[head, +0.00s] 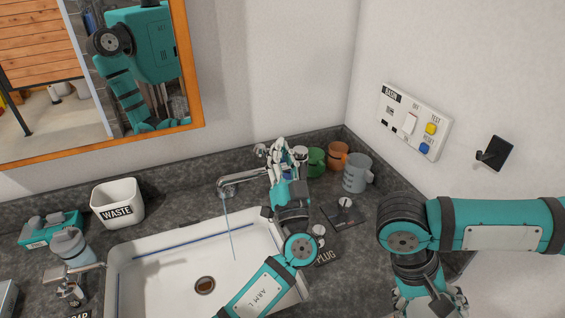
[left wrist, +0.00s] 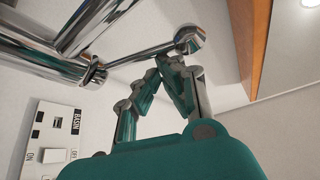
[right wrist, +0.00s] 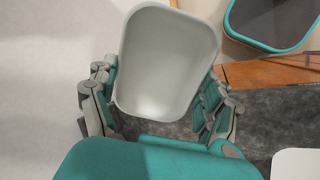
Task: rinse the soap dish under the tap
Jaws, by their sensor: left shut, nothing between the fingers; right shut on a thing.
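The tap (head: 240,180) stands behind the white basin (head: 150,262), and a thin stream of water (head: 230,228) runs from its spout. My left gripper (head: 280,157) is at the tap's handle, shut and empty. In the left wrist view its fingertips (left wrist: 172,68) are close to the knobbed end of the chrome lever (left wrist: 188,38); I cannot tell whether they touch. My right gripper (right wrist: 160,100) is shut on the pale grey soap dish (right wrist: 165,55), a shallow rounded tray. In the head view my right gripper is low at the right, and the dish is not clearly seen there.
A white waste bin (head: 118,203) and a soap dispenser (head: 72,248) stand left of the basin. Green and orange cups and a grey mug (head: 356,174) stand at the back right corner. A switch panel (head: 412,122) and black hook (head: 492,153) are on the right wall.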

